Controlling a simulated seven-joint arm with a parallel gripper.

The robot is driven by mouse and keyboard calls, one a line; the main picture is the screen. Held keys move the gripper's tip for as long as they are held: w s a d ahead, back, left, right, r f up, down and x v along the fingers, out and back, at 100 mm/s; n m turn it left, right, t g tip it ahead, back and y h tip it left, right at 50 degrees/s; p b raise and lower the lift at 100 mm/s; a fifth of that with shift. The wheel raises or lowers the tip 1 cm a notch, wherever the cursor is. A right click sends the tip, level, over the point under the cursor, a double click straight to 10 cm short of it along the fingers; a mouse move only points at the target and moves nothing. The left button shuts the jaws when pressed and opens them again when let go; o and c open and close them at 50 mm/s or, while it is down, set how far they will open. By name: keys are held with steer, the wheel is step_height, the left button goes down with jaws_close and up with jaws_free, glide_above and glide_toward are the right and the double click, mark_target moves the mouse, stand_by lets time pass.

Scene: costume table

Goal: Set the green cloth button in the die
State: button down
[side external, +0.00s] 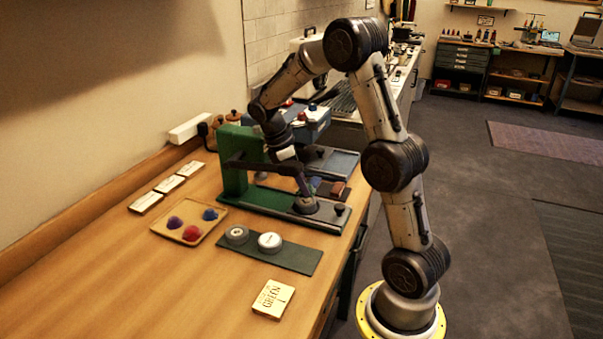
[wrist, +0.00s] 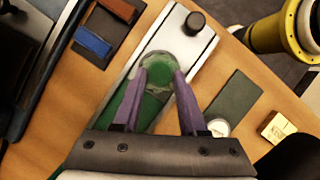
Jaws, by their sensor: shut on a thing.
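The green cloth button (wrist: 158,80) shows between my gripper's purple fingertips in the wrist view. My gripper (wrist: 161,74) is shut on it. The round grey die (wrist: 184,57) sits on a pale metal plate, and its ring shows around and behind the button. I cannot tell whether the button rests in the die or is just above it. In the side view my gripper (side external: 304,190) points down at the die (side external: 305,206) on the green press's base. The button is hidden there by the fingers.
A tray (side external: 172,232) holds blue and red buttons. A dark green mat (side external: 290,258) carries two round pieces. A card (side external: 272,298) reading GREEN lies in front. The green press frame (side external: 232,160) rises close beside my arm. A black knob (wrist: 195,22) stands near the die.

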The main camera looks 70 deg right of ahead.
steer(key=shift+f, duration=0.9)
steer(key=shift+f, duration=0.45)
stand_by(1.0)
steer(key=c, duration=0.7)
jaws_free()
steer(key=shift+c, duration=0.2)
steer(key=v, duration=1.1)
